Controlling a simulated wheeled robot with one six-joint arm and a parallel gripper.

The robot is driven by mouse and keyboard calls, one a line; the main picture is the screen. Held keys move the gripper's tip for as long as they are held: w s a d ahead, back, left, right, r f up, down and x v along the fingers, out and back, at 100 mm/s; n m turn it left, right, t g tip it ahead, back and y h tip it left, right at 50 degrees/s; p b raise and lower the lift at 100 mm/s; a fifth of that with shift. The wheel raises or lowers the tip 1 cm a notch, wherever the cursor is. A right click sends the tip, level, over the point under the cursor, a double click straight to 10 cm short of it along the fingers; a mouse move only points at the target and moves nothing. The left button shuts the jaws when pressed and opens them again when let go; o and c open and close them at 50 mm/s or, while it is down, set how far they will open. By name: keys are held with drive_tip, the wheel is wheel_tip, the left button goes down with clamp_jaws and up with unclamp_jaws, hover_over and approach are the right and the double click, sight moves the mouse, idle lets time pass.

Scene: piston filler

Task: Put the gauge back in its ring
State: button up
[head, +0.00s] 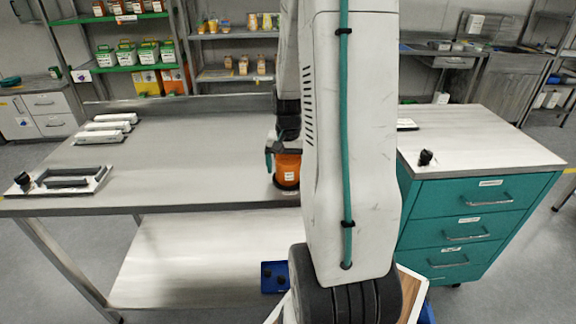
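I cannot tell for sure which thing is the gauge or its ring. A small black round piece (425,157) lies on the top of the teal drawer cabinet (480,140), at the right. Another small black knob-like piece (23,181) sits at the left end of a flat plate with a dark frame (75,181), on the steel table. My gripper (284,150) is at the middle of the table, partly hidden by my arm. It is at the top of an orange container with a white label (287,170). I cannot tell whether its fingers hold it.
Several white bar-shaped parts (107,126) lie at the table's back left. The steel table (190,160) is clear between them and the orange container. A blue item with black pieces (274,277) is on the lower shelf. Shelves with boxes (130,55) stand behind.

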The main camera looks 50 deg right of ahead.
wheel_tip(320, 180, up, 12)
drive_tip(key=shift+f, duration=0.2)
drive_tip(key=shift+a+r, duration=0.1)
drive_tip(key=shift+r, duration=0.25)
drive_tip(key=s+a+r+n, duration=0.1)
drive_tip(key=a+r+n, duration=0.2)
drive_tip(key=a, duration=0.6)
drive_tip(key=s+a+r+n, duration=0.2)
drive_tip(key=a+r+n, duration=0.15)
drive_tip(key=a, duration=0.65)
drive_tip(key=s+a+n+t, duration=0.1)
drive_tip(key=s+a+n, duration=0.4)
drive_tip(key=s+a, duration=0.4)
drive_tip(key=shift+s+a+r, duration=0.3)
drive_tip(key=shift+s+a, duration=0.05)
drive_tip(key=shift+a, duration=0.75)
